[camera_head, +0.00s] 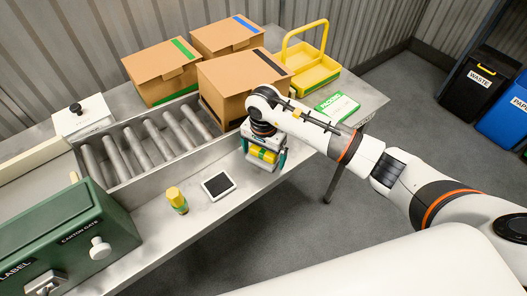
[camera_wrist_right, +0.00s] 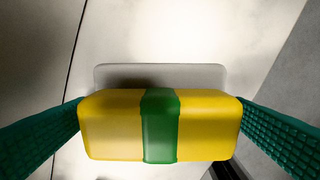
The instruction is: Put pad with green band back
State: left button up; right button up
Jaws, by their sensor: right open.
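The pad with the green band (camera_wrist_right: 110,125) is a yellow block with a green stripe round its middle. In the head view the yellow pad (camera_head: 263,155) shows under my right wrist, near the table's front edge. My right gripper (camera_head: 264,163) is open, with its green fingers on either side of the pad; in the wrist view, fingers at left and right flank its ends (camera_wrist_right: 160,128). Whether they touch it is hard to tell. A pale grey plate (camera_wrist_right: 160,72) shows just behind the pad. My left gripper is not in view.
Large carton (camera_head: 240,85), roller conveyor (camera_head: 150,140), green-and-white PACKING card (camera_head: 337,106) and yellow basket (camera_head: 312,72) are close behind.

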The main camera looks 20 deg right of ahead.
notch_tip(320, 180, up, 12)
jog(key=b, duration=0.3)
jog(key=shift+r, duration=0.1)
dwell(0.3)
